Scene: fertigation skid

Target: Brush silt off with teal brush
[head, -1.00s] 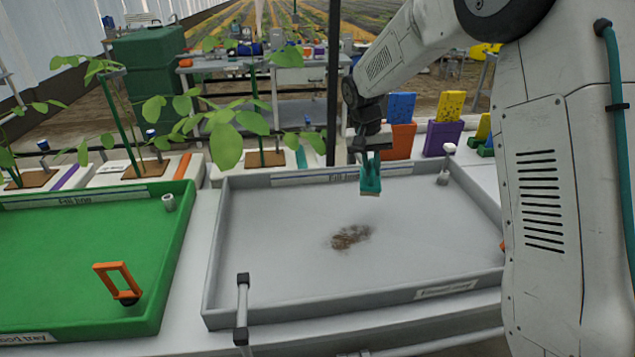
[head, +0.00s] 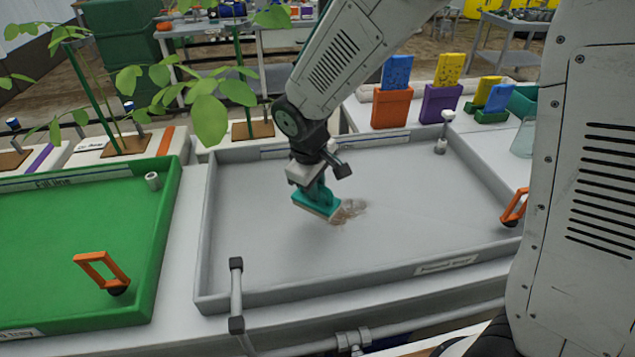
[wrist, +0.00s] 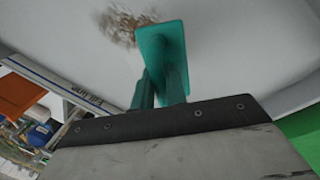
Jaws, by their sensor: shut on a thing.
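My gripper (head: 313,180) is shut on the teal brush (head: 317,201), which is tilted, bristles down, inside the grey tray (head: 210,240). The brush is at the left edge of the brown silt patch (head: 350,211) and hides part of it. I cannot tell whether the bristles touch the tray floor. In the wrist view the teal brush (wrist: 165,60) stands out from the gripper, with the silt (wrist: 125,25) beside it at upper left.
A green tray (head: 175,190) with an orange handle (head: 100,268) lies to the left. A grey post (head: 237,290) stands at the grey tray's front left, and a white-topped peg (head: 442,135) at its back right. Potted plants and coloured blocks (head: 392,105) line the back.

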